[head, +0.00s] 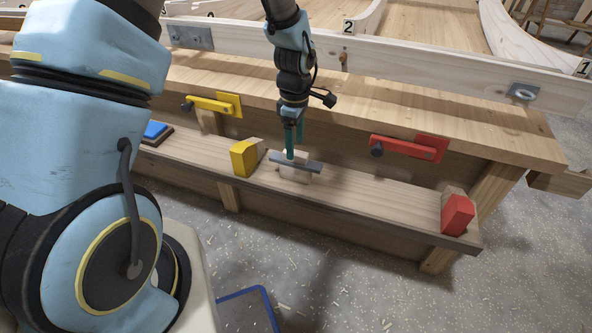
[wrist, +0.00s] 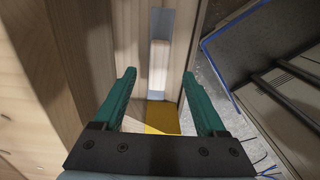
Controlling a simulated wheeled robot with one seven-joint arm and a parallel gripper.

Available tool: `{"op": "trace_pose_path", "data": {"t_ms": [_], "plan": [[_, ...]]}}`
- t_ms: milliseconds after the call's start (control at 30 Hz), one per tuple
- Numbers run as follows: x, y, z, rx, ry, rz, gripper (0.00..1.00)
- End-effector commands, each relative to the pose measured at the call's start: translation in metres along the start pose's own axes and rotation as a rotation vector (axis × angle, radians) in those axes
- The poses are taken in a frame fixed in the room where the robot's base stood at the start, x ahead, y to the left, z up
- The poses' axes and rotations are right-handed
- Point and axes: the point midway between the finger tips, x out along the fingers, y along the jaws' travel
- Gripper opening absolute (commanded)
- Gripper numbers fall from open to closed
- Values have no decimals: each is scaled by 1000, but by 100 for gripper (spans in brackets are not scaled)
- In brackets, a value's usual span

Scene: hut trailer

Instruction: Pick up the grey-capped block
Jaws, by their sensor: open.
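The grey-capped block (head: 297,177) is a pale wooden block with a long grey bar across it, standing on the low shelf at the middle of the head view. In the wrist view a narrow pale and grey shape, seemingly this block (wrist: 159,58), lies in line with the gap between the fingers. My gripper (head: 292,150) points down at the block, its teal fingers partly overlapping the grey bar. In the wrist view my gripper (wrist: 159,74) is open, one finger on each side of that shape. Contact cannot be told.
A yellow block (head: 243,158) stands close on the left and a red block (head: 458,214) at the shelf's right end. A yellow latch (head: 213,104) and a red latch (head: 408,149) are on the panel behind. The shelf (head: 375,200) is clear between the grey-capped and red blocks.

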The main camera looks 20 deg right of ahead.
Motion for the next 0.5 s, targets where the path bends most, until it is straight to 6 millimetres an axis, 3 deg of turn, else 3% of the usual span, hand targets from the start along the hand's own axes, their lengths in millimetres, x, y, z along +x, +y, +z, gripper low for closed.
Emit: {"op": "trace_pose_path", "data": {"t_ms": [100,367,500], "plan": [[18,-1,0,0,0,-3,74],[37,0,0,0,-1,-1,74],[58,2,2,3,-1,-3,74]]}}
